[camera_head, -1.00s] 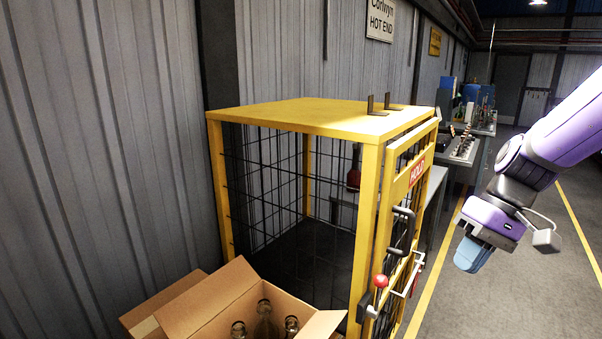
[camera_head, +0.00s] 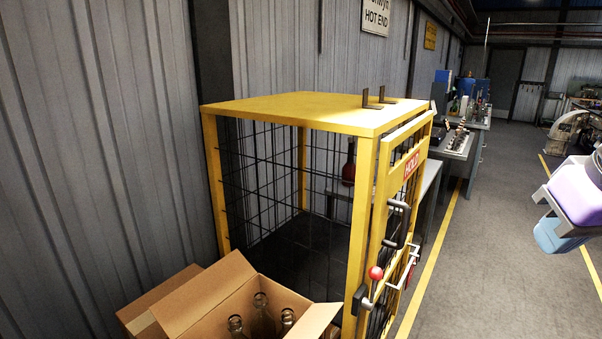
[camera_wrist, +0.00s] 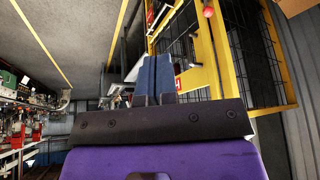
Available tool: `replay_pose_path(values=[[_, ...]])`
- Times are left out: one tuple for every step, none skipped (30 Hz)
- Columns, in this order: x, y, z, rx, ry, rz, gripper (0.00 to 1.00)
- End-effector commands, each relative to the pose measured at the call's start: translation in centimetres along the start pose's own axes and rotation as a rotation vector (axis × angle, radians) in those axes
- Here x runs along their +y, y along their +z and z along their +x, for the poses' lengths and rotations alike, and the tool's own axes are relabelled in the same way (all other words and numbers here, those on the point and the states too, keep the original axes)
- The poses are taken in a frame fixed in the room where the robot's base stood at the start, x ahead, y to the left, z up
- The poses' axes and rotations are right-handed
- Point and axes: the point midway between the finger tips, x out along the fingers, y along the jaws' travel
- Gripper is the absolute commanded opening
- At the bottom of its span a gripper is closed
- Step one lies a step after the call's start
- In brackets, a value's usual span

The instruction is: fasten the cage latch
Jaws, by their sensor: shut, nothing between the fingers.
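The yellow cage (camera_head: 290,108) has mesh sides and a yellow door (camera_head: 386,190) with a red HOLD sign (camera_head: 412,166). The door lies close along the cage front; I cannot tell if it is fully closed. The latch, a metal lever with a red ball knob (camera_head: 376,273), sits low on the door edge beside a black block (camera_head: 359,299). A red knob (camera_wrist: 208,12) also shows at the top of the wrist view. My gripper (camera_head: 560,236) is at the right edge, apart from the cage. Its blue fingers (camera_wrist: 153,75) are together and empty.
An open cardboard box (camera_head: 215,295) with several glass bottles stands in front of the cage. A black door handle (camera_head: 398,222) sticks out above the latch. Benches with equipment (camera_head: 455,143) stand behind. The floor (camera_head: 480,265) right of the cage is clear.

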Motion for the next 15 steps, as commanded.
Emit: replay_pose_path(values=[[0.0,0.1,-0.1,0.006,0.001,0.001,0.00],[0.0,0.1,-0.1,0.008,0.002,0.001,0.00],[0.0,0.1,-0.1,0.008,0.002,-0.001,0.00],[0.0,0.0,-0.1,0.007,0.003,-0.007,0.00],[0.0,-0.1,0.0,0.003,0.005,-0.021,0.00],[-0.1,-0.2,0.1,-0.004,0.009,-0.052,0.00],[-0.2,-0.4,0.3,-0.010,0.013,-0.088,0.00],[-0.3,-0.6,0.5,-0.019,0.018,-0.133,0.00],[-0.5,-0.9,0.9,-0.034,0.028,-0.211,0.00],[-0.7,-1.2,1.2,-0.046,0.034,-0.280,0.00],[-0.9,-1.6,1.6,-0.062,0.041,-0.360,0.00],[-1.3,-2.0,2.2,-0.085,0.049,-0.475,0.00],[-1.6,-2.4,2.6,-0.102,0.055,-0.568,0.00],[-1.9,-2.8,3.0,-0.120,0.060,-0.663,0.00],[-2.4,-3.3,3.6,-0.143,0.063,-0.789,0.00]])
